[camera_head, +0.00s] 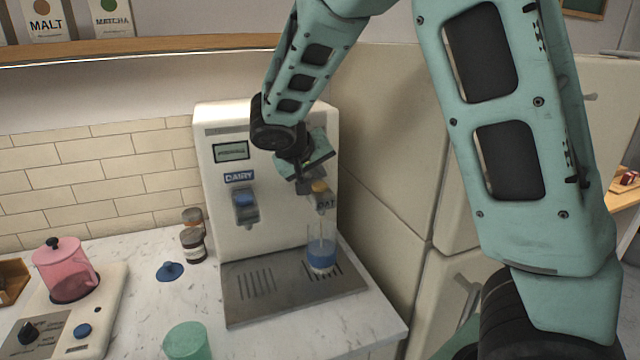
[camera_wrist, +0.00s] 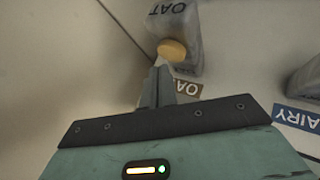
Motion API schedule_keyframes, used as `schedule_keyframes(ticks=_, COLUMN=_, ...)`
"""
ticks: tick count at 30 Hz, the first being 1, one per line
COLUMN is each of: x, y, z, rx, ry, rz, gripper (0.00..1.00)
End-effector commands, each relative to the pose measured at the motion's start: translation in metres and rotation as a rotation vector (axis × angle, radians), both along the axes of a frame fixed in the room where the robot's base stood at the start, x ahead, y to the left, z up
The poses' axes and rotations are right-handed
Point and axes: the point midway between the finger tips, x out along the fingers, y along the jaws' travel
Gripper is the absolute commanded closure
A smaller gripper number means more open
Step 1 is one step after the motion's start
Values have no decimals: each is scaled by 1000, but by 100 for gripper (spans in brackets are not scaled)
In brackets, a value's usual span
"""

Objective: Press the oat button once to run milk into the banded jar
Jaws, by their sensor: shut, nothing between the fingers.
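The milk machine (camera_head: 215,165) stands on the counter with a DAIRY side at left and an OAT side at right. The oat button (camera_head: 319,186) is yellow-orange and round; it also shows in the wrist view (camera_wrist: 172,50). My gripper (camera_head: 305,187) is shut and empty, its tips right by the oat button; in the wrist view the tips (camera_wrist: 157,70) are at its lower edge, and I cannot tell if they touch. The clear jar (camera_head: 321,250) with a blue band stands upright on the drip tray under the oat spout. A pale thin streak runs down into it.
The blue dairy button (camera_head: 244,198) is left of my gripper. A pink lidded jug (camera_head: 66,268), a brown bottle (camera_head: 193,246), a blue funnel-like piece (camera_head: 170,271) and a green cup (camera_head: 187,341) are left of the drip tray (camera_head: 240,313). Cabinets stand close at right.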

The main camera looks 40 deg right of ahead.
Motion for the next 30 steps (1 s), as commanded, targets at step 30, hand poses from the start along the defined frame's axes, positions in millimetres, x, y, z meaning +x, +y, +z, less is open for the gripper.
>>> schedule_keyframes(ticks=30, x=0, y=0, z=53, rx=-1, ry=0, rz=1, gripper=100)
